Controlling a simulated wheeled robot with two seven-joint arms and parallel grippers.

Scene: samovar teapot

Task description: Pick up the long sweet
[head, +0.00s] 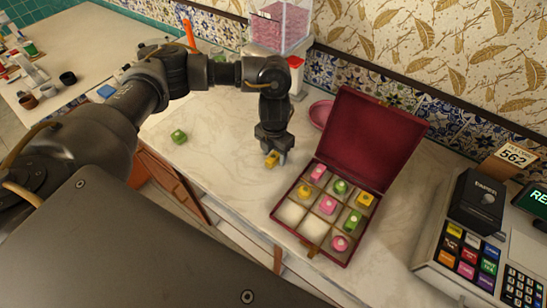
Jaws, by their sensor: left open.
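My left gripper (272,154) points down over the counter, left of the sweet box. It is open, with its fingertips at a small yellow sweet (271,160) on the counter. The fingers partly hide this sweet, so its full shape and any contact are hard to tell. My right gripper is out of view.
The raised box lid (371,140) stands to the right of my left gripper. A pink dish (320,114) and a clear container (279,24) are behind. A cash register (470,250) stands at right. The counter between the green sweet and the gripper is clear.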

